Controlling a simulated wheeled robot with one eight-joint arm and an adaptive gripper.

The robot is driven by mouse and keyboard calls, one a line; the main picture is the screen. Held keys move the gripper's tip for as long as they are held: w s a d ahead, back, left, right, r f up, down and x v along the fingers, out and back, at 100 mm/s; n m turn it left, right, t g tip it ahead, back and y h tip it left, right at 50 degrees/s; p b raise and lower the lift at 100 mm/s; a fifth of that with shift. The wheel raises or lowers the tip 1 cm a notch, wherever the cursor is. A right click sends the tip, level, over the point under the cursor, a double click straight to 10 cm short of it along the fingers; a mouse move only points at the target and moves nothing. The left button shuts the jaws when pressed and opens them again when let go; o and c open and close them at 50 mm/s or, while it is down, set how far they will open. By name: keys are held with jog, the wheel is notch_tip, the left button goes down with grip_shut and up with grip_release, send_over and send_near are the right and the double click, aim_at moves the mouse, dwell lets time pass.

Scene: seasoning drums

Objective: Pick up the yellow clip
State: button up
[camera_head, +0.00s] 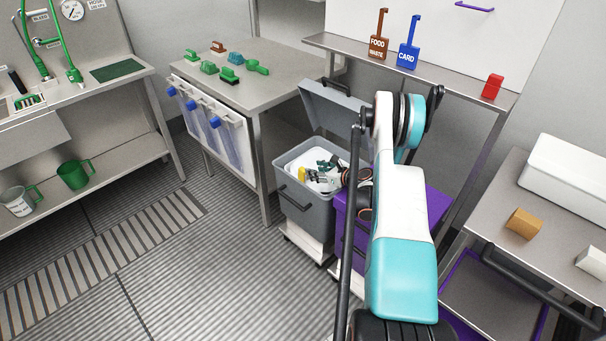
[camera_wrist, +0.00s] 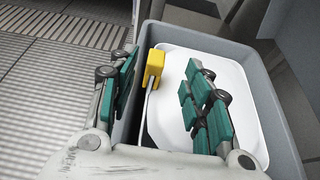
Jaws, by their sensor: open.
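The yellow clip (camera_wrist: 154,66) lies in the open grey bin (camera_wrist: 283,128), near the bin's left wall in the wrist view. A thin grey part runs down from its yellow block. The clip also shows as a small yellow patch in the head view (camera_head: 303,174). My gripper (camera_wrist: 161,64) is open, with its green-padded fingers on either side of the clip. The clip appears closer to the left finger. I cannot tell the height gap, and no contact shows. In the head view my gripper (camera_head: 329,168) is over the bin, partly hidden by my arm.
A white rounded sheet or tray (camera_wrist: 245,105) lies inside the bin. The bin's raised lid (camera_head: 332,106) stands behind it. A purple bin (camera_head: 435,209) is close on the right. A steel table (camera_head: 275,85) with green brushes stands to the left.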

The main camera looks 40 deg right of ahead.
aim_at(303, 169)
jog(key=x, duration=0.3)
jog(key=shift+w+a+f+b, duration=0.1)
jog(key=shift+w+f+b, duration=0.1)
jog(key=shift+b, duration=0.15)
jog(key=b+x, duration=0.1)
jog(key=x, duration=0.1)
jog(key=b+x, duration=0.1)
jog(key=x, duration=0.2)
jog(key=shift+a+f+b, duration=0.15)
jog(key=shift+f+b, duration=0.2)
jog(key=shift+r, duration=0.1)
jog(key=c, duration=1)
